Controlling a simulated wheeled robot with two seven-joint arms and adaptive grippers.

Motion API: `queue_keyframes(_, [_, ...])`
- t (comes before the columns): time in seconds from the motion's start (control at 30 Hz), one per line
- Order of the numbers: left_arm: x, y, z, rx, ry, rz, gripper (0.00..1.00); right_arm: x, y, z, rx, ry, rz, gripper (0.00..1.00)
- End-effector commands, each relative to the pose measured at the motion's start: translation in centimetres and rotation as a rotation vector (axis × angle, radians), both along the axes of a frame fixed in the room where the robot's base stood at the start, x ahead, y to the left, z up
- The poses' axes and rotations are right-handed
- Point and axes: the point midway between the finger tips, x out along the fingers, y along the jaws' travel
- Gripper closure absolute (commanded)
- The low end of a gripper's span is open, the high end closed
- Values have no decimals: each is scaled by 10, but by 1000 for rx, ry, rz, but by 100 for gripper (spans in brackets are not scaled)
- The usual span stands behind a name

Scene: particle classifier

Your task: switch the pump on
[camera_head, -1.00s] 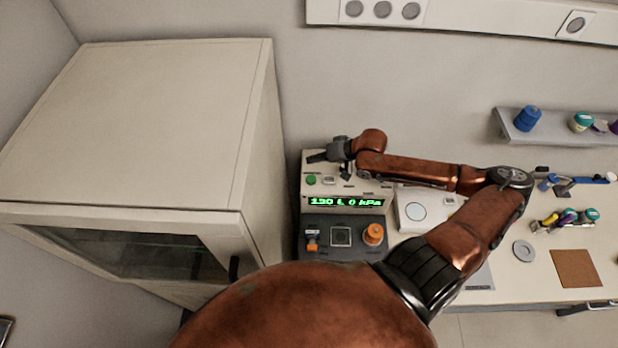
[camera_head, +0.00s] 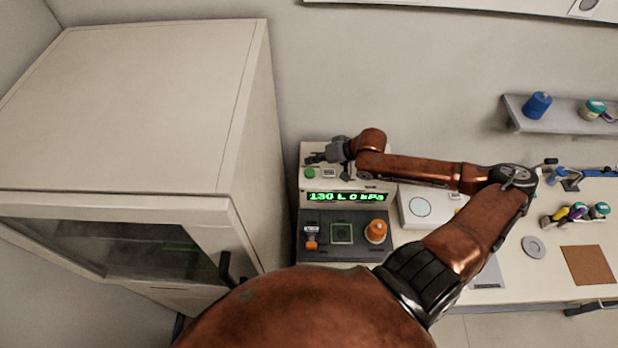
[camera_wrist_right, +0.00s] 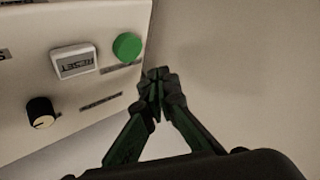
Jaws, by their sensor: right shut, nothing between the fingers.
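The pump unit (camera_head: 370,164) is a pale box with a lit green display (camera_head: 346,197) reading about 130.0 kPa. My right gripper (camera_head: 316,159) is over the box's upper left, near the green button. In the wrist view its shut, empty fingertips (camera_wrist_right: 157,76) are just to the right of and below the green button, apart from it in the picture. My left gripper is not in view.
A tall white cabinet (camera_head: 140,110) with a glass front stands close on the left. An orange knob (camera_head: 376,231) and an orange-and-grey lever (camera_head: 311,237) are on the dark lower panel. A white scale (camera_head: 419,207) and brown mat (camera_head: 588,265) lie to the right.

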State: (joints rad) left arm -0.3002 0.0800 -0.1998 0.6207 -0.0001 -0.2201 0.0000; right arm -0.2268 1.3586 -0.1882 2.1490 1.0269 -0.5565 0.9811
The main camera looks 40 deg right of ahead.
Motion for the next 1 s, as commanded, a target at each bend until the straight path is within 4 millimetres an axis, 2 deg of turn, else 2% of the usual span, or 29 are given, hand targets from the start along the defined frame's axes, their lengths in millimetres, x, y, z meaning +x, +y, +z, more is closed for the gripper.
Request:
queue_keyframes(0.03, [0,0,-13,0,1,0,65,0,0,-12,-1,1,1,100])
queue_keyframes(0.3, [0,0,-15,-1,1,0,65,1,0,-30,0,-2,1,100])
queue_keyframes(1.0, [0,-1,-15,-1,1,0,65,1,0,-31,0,-1,-1,100])
